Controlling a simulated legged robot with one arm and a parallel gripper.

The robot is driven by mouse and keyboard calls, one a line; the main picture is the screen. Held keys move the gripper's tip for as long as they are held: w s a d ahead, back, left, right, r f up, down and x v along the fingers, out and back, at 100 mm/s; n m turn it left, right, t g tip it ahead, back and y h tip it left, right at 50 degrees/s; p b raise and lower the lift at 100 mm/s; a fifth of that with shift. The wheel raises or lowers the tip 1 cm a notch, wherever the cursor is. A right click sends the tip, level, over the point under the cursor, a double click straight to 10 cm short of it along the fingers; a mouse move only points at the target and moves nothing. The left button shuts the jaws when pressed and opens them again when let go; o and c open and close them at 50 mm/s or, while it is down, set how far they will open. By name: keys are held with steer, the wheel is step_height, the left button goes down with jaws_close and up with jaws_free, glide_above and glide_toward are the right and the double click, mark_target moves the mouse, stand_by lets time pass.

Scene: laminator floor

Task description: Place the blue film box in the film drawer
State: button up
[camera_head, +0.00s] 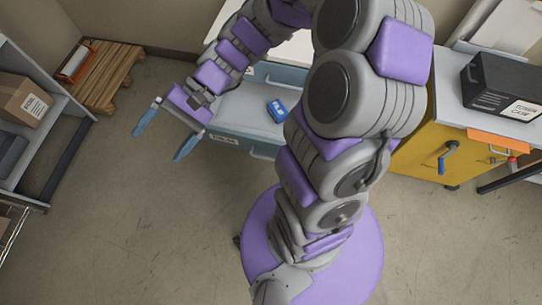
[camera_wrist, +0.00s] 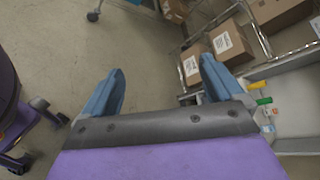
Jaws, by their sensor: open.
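The blue film box (camera_head: 277,111), with white lettering, lies inside the pulled-out light-blue drawer (camera_head: 262,151) in the head view. The drawer has a small label on its front, too small to read surely; my arm hides its right part. My gripper (camera_head: 163,144) is open and empty, left of the drawer and apart from the box, over the floor. In the wrist view my gripper (camera_wrist: 161,66) shows its two blue fingers spread with nothing between them. The film box does not show there.
A yellow cabinet (camera_head: 413,155) at the right bears a black toner case (camera_head: 500,85). A wooden pallet (camera_head: 108,72) lies at the back left. A shelf at the left holds a cardboard box (camera_head: 22,99). More cardboard boxes (camera_wrist: 230,41) show in the wrist view. The front-left floor is clear.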

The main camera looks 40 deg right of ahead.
steer(key=s+d+n+g+h, duration=0.1)
steer(key=s+d+n+h, duration=0.3)
steer(key=s+h, duration=0.5)
steer(key=s+d+n+t+h, duration=0.1)
steer(key=s+d+h, duration=0.3)
steer(key=s+d, duration=0.4)
steer(key=d, duration=0.3)
steer(key=shift+s+r+n+t, duration=0.2)
steer(key=shift+s+n+t, duration=0.1)
steer(key=shift+t, duration=0.1)
steer(key=shift+w, duration=0.1)
